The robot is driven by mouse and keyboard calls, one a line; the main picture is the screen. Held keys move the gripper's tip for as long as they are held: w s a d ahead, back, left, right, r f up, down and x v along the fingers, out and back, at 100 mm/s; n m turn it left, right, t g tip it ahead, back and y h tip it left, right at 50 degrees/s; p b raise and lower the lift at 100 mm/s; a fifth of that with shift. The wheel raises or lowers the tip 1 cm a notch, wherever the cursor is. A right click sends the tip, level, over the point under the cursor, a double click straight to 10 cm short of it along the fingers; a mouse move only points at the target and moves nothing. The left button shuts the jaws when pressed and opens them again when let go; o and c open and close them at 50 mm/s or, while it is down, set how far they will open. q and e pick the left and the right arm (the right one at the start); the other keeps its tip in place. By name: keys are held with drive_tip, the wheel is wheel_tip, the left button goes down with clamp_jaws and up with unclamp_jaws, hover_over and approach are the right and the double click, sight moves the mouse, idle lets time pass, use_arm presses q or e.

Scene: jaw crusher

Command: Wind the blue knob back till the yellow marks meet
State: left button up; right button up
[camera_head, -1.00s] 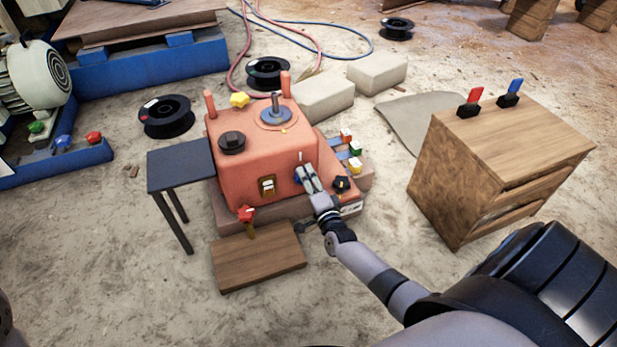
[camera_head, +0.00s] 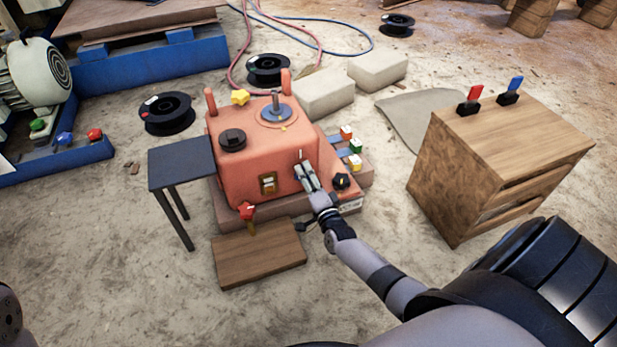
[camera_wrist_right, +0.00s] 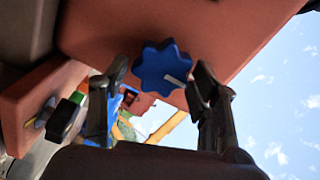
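The blue knob (camera_wrist_right: 163,68), lobed with a pale line on its face, is on the underside-looking red wall in the right wrist view. My right gripper (camera_wrist_right: 160,76) is open, with one finger on each side of the knob. The right finger is very near the knob's edge; I cannot tell whether it touches. A gap shows at the left finger. In the head view my right gripper (camera_head: 305,174) is at the front of the red machine (camera_head: 265,152) and hides the knob. A short pale mark (camera_head: 300,155) shows above it. I cannot make out yellow marks meeting. My left gripper is out of view.
A black knob (camera_head: 341,181) is just right of my gripper. A dark side table (camera_head: 181,165) stands left, a wooden cabinet (camera_head: 470,190) right. Open floor lies between machine and cabinet.

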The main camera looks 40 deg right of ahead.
drive_tip(key=shift+o, duration=1)
drive_tip(key=v, duration=1.2)
